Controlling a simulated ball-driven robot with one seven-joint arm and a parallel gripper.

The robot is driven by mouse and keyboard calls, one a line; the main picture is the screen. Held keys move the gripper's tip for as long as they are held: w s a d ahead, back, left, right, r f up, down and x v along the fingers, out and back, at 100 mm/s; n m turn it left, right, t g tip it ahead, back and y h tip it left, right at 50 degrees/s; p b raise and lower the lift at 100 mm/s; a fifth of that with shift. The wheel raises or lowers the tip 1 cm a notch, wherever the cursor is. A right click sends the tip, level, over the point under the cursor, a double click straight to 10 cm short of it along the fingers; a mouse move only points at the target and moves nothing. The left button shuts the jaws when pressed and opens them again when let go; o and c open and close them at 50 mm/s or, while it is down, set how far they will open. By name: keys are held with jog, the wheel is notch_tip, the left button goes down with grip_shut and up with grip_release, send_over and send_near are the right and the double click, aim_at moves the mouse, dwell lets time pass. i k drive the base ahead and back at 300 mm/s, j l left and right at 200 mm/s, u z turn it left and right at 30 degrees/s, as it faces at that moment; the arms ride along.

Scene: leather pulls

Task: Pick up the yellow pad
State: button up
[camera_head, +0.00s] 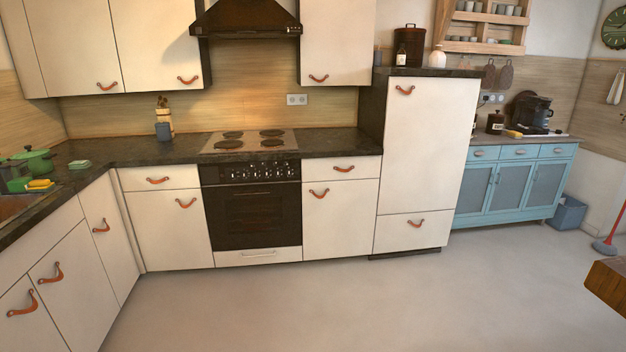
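A small yellow pad (40,184) lies on the dark counter at the far left, by the sink edge, beside green items. Another small yellow object (513,134) lies on top of the blue cabinet at the right, in front of the coffee machine; it is too small to tell what it is. My gripper is not in view.
A green pot (36,160) and a green pad (79,164) stand on the left counter (110,157). A stove (251,203) and a tall white cabinet (428,140) line the back. A blue cabinet (517,183) stands right. A wooden edge (607,285) juts in at right. The floor (330,300) is clear.

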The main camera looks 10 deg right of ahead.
aim_at(514, 134)
jog(key=i+z, duration=0.15)
jog(key=i, duration=0.8)
jog(key=i+j+z, duration=0.1)
jog(key=i, duration=0.8)
jog(key=i+z, duration=0.25)
jog(key=i, duration=0.35)
jog(key=i+j+z, duration=0.2)
jog(key=i, duration=0.35)
jog(key=i+j+z, duration=0.1)
jog(key=i+z, duration=0.15)
jog(key=i, duration=0.3)
jog(key=i+l+z, duration=0.2)
jog(key=i+z, duration=0.25)
jog(key=i+l+z, duration=0.15)
jog(key=z, duration=0.3)
jog(key=i+j+z, duration=0.1)
jog(key=i+z, duration=0.35)
jog(key=i+j+z, duration=0.2)
jog(key=i+z, duration=0.25)
jog(key=i+l, duration=0.1)
jog(key=i, duration=0.55)
jog(key=i+l+z, duration=0.1)
jog(key=i, duration=0.5)
jog(key=i+u, duration=0.4)
jog(key=i+l+u, duration=0.1)
jog(key=u, duration=0.35)
jog(key=i+l+u, duration=0.2)
jog(key=u, duration=0.2)
jog(key=i+l+u, duration=0.3)
jog(key=u, duration=0.15)
